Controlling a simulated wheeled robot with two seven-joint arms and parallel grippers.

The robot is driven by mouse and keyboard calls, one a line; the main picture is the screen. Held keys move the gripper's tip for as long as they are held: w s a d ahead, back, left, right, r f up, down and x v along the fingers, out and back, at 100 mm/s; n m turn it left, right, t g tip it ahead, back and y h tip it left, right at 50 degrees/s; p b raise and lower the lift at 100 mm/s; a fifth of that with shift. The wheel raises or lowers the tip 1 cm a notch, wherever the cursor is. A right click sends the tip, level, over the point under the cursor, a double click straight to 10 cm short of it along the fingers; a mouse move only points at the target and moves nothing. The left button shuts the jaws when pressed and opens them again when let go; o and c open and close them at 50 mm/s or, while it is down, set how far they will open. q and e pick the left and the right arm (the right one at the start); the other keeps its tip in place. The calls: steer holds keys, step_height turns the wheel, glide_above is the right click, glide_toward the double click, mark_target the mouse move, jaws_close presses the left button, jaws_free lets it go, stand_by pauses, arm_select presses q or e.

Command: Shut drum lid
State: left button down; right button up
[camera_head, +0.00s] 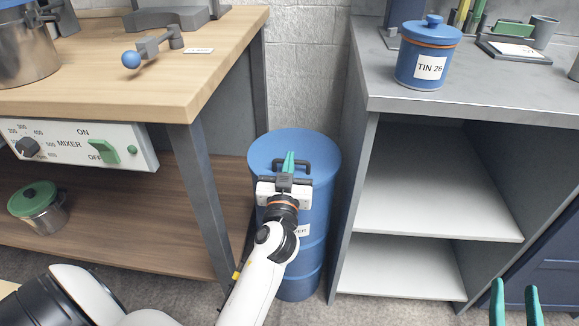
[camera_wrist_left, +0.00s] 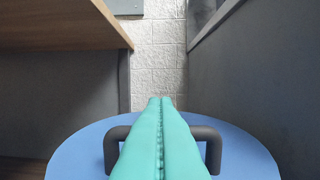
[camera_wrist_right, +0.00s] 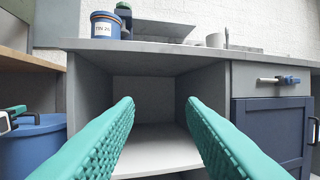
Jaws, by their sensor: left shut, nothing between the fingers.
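The blue drum (camera_head: 313,240) stands on the floor between the wooden bench and the grey shelf unit. Its blue lid (camera_head: 322,146) lies across the top and looks level; whether its rim is fully seated I cannot tell. A dark bar handle on the lid (camera_wrist_left: 205,135) shows on both sides of my left fingers. My left gripper (camera_head: 289,158) is shut and empty, its green fingers over the lid by the handle. Whether they touch the lid is unclear. My right gripper (camera_head: 515,300) is open and empty, in front of the shelf unit; its fingers also show in the right wrist view (camera_wrist_right: 158,118).
The wooden bench (camera_head: 215,60) with a MIXER panel (camera_head: 75,146) is left of the drum. The grey shelf unit (camera_head: 430,185) is close on its right. A blue tin (camera_head: 428,55) stands on the shelf unit's top. A lidded metal pot (camera_head: 40,207) sits on the bench's lower shelf.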

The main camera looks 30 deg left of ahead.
arm_select(q)
steer(key=shift+f, duration=0.15)
arm_select(e)
steer(key=shift+s+r+t+y, duration=0.2)
steer(key=shift+r+t, duration=0.2)
steer(key=shift+r, duration=0.15)
steer(key=shift+s+r+t+y, duration=0.2)
steer(key=shift+r+t, duration=0.2)
steer(key=shift+r, duration=0.15)
